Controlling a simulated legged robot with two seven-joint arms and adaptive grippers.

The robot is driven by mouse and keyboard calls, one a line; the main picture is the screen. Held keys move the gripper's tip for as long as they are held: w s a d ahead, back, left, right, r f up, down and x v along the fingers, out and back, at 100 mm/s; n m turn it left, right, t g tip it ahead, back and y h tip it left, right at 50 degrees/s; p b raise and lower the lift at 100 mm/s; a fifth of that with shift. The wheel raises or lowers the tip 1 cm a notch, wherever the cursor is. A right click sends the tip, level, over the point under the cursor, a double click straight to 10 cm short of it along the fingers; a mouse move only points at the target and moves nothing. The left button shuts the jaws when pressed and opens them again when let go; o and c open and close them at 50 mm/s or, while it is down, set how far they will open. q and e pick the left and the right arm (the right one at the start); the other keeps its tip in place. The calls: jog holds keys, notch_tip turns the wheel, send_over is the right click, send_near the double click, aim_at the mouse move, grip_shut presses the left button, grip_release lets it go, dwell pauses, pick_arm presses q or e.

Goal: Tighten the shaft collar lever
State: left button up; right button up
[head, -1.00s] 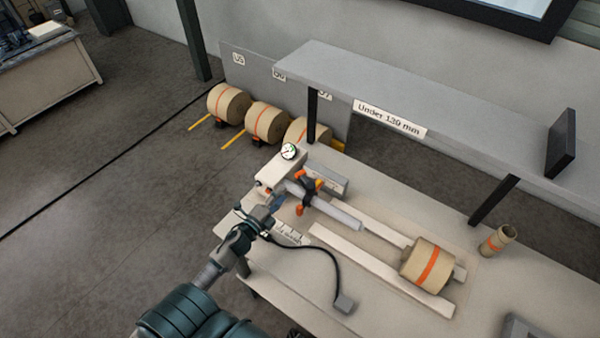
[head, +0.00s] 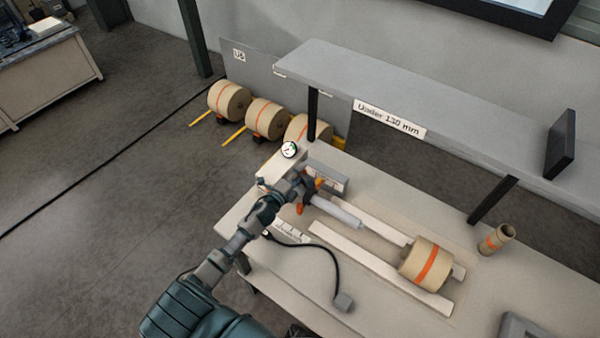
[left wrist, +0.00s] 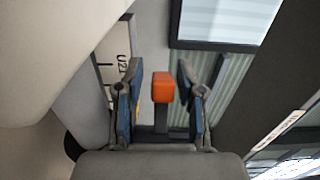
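The shaft (head: 338,212) lies along the table from a pale block with a round gauge (head: 289,149). A dark shaft collar with orange ends (head: 299,209) sits on the shaft near that block. My left gripper (head: 297,186) is at the collar and partly hides it. In the left wrist view the orange lever end (left wrist: 163,87) on its dark stem stands between the two blue-padded fingers (left wrist: 163,105). The fingers are apart, with a visible gap on both sides of the orange end. My right gripper is not in view.
A kraft roll with an orange band (head: 427,264) rests on pale rails (head: 370,268) at the right. A small roll (head: 496,239) stands upright farther right. A grey shelf (head: 420,105) overhangs the table's back. A black cable (head: 325,258) crosses the front.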

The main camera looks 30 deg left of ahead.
pick_arm(q)
grip_shut()
jog(key=shift+w+d+h, duration=0.1)
jog(key=shift+d+h, duration=0.1)
jog(key=shift+h, duration=0.1)
jog(key=shift+w+d+f+m+g+h+b, duration=0.1)
jog(key=shift+w+d+m+g+h+b, duration=0.1)
jog(key=shift+m+h, duration=0.45)
jog(key=shift+w+d+r+m+g+h+b, duration=0.15)
jog(key=shift+m+h, duration=0.25)
jog(key=shift+h, duration=0.4)
jog(key=shift+w+d+f+m+g+h+b, duration=0.15)
jog(key=shift+w+m+h, duration=0.1)
jog(key=shift+m+h, duration=0.4)
jog(key=shift+a, duration=0.15)
jog(key=shift+o, duration=1.9)
grip_release()
jog(key=v, duration=1.2)
